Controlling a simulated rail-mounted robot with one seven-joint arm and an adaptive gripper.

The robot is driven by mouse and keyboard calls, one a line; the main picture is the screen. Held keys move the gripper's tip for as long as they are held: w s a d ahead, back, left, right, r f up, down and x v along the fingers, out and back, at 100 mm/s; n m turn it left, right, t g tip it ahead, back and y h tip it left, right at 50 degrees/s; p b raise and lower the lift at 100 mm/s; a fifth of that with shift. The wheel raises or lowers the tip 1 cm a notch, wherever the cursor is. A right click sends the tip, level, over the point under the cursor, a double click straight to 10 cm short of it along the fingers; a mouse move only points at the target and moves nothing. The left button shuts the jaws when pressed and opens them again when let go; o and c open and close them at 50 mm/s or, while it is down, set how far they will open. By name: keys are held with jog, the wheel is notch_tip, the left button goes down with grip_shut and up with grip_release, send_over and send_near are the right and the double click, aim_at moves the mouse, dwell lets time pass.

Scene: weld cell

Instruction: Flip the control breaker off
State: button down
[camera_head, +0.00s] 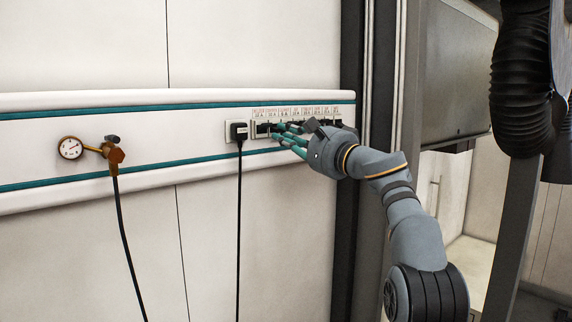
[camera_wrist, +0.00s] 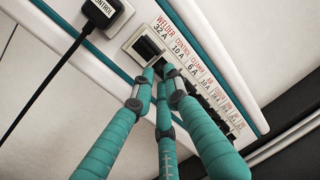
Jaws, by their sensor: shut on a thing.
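A row of breakers sits in a panel on the white wall rail. In the wrist view, the printed labels (camera_wrist: 180,48) start with WELDER 32 A, then CONTROL 10 A. The welder breaker (camera_wrist: 146,47), a larger dark switch, is in plain view. My gripper (camera_wrist: 160,73) has teal fingers, drawn together at the slot below the CONTROL label. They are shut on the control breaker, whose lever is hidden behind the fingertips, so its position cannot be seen. In the head view, my gripper (camera_head: 286,131) reaches the panel from the right and covers part of the row.
A black plug marked CONTROL (camera_head: 239,131) sits in a socket left of the breakers, its cable hanging down. A pressure gauge (camera_head: 70,148) and brass valve (camera_head: 114,154) are farther left. A dark post (camera_head: 352,60) stands just right of the panel.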

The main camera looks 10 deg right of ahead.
jog(key=f+t+b, duration=0.1)
jog(key=b, duration=0.2)
jog(key=t+y+b, duration=0.1)
jog(key=b, duration=0.3)
jog(key=shift+w+a+f, duration=0.1)
jog(key=shift+w+f, duration=0.1)
jog(key=shift+f, duration=0.2)
jog(key=shift+r+t+y+b, duration=0.15)
jog(key=shift+t+y+b, duration=0.15)
jog(key=shift+t+b, duration=0.3)
jog(key=c, duration=1.8)
grip_release()
jog(key=shift+c, duration=0.2)
jog(key=shift+o, duration=0.5)
jog(key=v, duration=1.2)
jog(key=shift+r, duration=0.15)
